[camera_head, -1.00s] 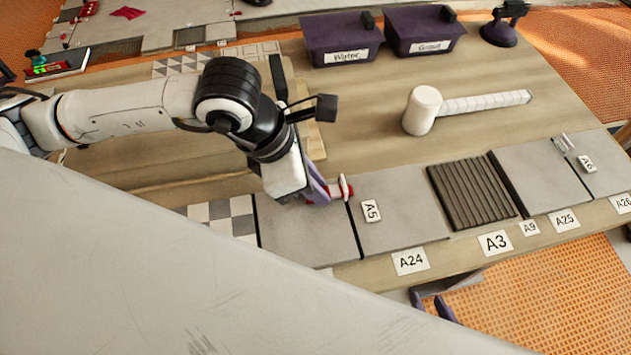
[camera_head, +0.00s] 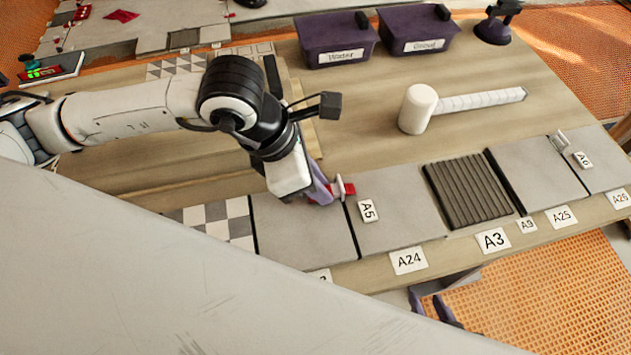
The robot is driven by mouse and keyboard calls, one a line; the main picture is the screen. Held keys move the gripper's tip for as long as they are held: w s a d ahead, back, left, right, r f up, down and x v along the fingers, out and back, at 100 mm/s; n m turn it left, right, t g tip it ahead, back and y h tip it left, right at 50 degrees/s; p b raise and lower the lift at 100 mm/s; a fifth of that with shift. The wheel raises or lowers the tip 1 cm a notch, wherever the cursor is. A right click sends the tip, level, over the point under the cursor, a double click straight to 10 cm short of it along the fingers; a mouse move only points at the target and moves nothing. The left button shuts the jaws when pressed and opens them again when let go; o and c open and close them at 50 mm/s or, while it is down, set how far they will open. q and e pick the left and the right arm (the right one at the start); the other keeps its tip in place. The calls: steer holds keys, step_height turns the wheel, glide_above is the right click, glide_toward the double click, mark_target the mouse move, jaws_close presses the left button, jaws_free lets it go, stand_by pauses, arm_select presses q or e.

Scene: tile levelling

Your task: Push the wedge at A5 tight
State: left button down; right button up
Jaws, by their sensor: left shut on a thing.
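The red wedge (camera_head: 349,189) sits in the white clip (camera_head: 340,187) at the joint between two grey tiles, just left of the A5 label (camera_head: 367,211). Red shows on the right side of the clip and also on its left, at the fingers. My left gripper (camera_head: 323,192), with purple fingers, is shut on the wedge's left end, which the fingers partly hide. My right gripper (camera_head: 431,306) shows only as two purple fingers held apart below the table's front edge, mostly hidden behind my white body part in the foreground.
A white mallet (camera_head: 418,110) lies behind the tiles. A dark ribbed tile (camera_head: 468,190) lies right of the A5 tile. Purple Water (camera_head: 337,38) and Grout (camera_head: 419,30) bins stand at the back. Another clip (camera_head: 561,140) stands by label A6 (camera_head: 582,160).

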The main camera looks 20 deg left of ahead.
arm_select(q)
steer(key=shift+w+d, duration=0.2)
steer(key=shift+d, duration=0.2)
stand_by(0.7)
steer(key=c, duration=1.6)
jaws_free()
steer(key=shift+v, duration=5.2)
